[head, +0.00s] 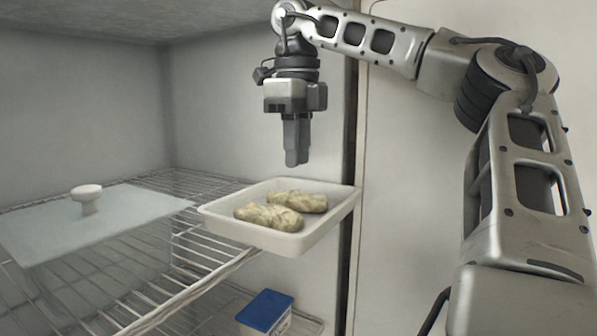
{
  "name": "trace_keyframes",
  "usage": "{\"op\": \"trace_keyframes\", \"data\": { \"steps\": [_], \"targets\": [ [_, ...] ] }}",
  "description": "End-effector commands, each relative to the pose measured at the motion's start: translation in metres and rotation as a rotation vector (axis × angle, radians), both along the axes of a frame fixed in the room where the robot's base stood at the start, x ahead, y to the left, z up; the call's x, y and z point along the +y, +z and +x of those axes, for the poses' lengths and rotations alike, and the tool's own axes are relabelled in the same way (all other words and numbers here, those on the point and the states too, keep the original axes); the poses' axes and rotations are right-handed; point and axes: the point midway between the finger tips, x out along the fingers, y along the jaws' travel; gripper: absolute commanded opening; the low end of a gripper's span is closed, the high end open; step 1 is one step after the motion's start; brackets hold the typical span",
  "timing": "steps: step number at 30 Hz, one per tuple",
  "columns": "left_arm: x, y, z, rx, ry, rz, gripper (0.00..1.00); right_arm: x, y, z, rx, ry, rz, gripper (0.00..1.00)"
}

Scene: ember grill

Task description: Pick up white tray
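The white tray (290,242) is a shallow rectangular tray. It sits on the right end of the wire shelf and holds two pale, lumpy, oblong food pieces (270,217). My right gripper (297,163) hangs straight down above the tray's far side, apart from the tray and the food. Its fingers look close together with nothing held between them. My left gripper is not in view.
A blue-lidded container (264,309) is on a lower shelf. The cabinet's right wall edge (349,255) runs close beside the tray.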

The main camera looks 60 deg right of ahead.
Motion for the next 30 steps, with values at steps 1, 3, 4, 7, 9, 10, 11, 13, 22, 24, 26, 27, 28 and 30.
{"op": "trace_keyframes", "data": {
  "steps": [1, 3, 4, 7, 9, 10, 11, 13, 22, 24, 26, 27, 28, 30],
  "targets": [
    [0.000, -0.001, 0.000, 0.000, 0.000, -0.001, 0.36, 0.015, -0.001, 0.005, 0.003, 0.009, -0.008, 0.32],
    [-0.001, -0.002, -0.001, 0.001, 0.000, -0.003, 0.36, 0.048, -0.007, 0.014, 0.000, 0.017, -0.012, 0.32],
    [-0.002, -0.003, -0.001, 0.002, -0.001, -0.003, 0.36, 0.061, -0.011, 0.017, 0.000, 0.016, -0.012, 0.32],
    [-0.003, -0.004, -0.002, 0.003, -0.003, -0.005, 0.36, 0.095, -0.021, 0.021, 0.003, 0.011, -0.005, 0.32],
    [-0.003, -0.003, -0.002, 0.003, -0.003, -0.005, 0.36, 0.103, -0.028, 0.021, 0.003, 0.006, 0.000, 0.32],
    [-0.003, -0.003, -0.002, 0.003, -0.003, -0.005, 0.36, 0.104, -0.031, 0.021, 0.004, 0.005, 0.001, 0.32],
    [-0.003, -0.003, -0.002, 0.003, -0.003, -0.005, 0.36, 0.104, -0.034, 0.021, 0.003, 0.003, 0.002, 0.32],
    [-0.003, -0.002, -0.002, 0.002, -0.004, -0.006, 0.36, 0.103, -0.041, 0.021, 0.002, 0.004, 0.002, 0.32],
    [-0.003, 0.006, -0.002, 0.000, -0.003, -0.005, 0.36, 0.105, -0.081, 0.020, 0.004, 0.006, 0.003, 0.32],
    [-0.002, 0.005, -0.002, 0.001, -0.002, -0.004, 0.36, 0.105, -0.089, 0.020, 0.002, 0.004, 0.002, 0.32],
    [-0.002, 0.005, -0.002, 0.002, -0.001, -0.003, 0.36, 0.105, -0.094, 0.020, 0.002, 0.003, 0.002, 0.32],
    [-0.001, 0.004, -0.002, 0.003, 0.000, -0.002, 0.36, 0.105, -0.096, 0.020, 0.000, 0.003, 0.002, 0.32],
    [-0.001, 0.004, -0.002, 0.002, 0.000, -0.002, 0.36, 0.105, -0.097, 0.020, 0.000, 0.003, 0.001, 0.32],
    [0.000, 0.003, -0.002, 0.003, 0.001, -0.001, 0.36, 0.105, -0.097, 0.020, -0.001, 0.003, 0.001, 0.32]
  ]
}}
